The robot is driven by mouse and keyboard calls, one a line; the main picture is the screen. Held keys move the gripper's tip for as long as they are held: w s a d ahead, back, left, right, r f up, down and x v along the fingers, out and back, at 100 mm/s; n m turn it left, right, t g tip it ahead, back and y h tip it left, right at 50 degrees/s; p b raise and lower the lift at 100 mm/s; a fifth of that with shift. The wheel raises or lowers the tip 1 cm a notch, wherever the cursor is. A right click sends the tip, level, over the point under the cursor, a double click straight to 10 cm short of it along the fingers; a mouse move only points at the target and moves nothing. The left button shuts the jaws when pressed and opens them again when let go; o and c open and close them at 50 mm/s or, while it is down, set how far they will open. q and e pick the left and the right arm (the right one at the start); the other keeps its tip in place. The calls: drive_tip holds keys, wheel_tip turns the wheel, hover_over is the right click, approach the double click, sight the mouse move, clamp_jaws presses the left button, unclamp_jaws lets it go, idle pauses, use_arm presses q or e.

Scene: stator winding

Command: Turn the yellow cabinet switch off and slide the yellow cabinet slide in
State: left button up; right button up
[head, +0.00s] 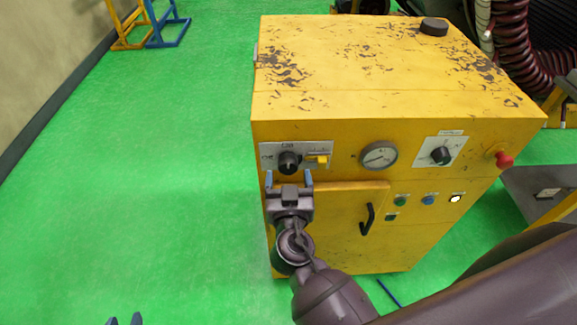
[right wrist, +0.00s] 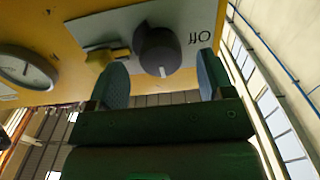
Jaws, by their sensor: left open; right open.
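The yellow cabinet (head: 370,95) stands in front of me. Its black switch knob (head: 289,162) is on a grey plate at the upper left of the front, and shows in the right wrist view (right wrist: 158,50). Its white mark points away from the "Off" label, toward the top of the cabinet. The small yellow slide (head: 318,160) sits right of the knob; it also shows in the right wrist view (right wrist: 100,57). My right gripper (head: 289,179) is open just below the knob, its fingers either side of it, apparently not touching. My left gripper (head: 125,320) is open at the bottom edge, far from the cabinet.
A gauge (head: 378,155), a second dial (head: 441,156), a red button (head: 503,160) and a door handle (head: 367,219) are on the cabinet front. Dark red hoses (head: 510,40) lie behind at right. The green floor (head: 160,180) at left is clear.

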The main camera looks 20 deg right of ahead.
drive_tip(key=shift+x, duration=1.3)
drive_tip(key=c, duration=0.9)
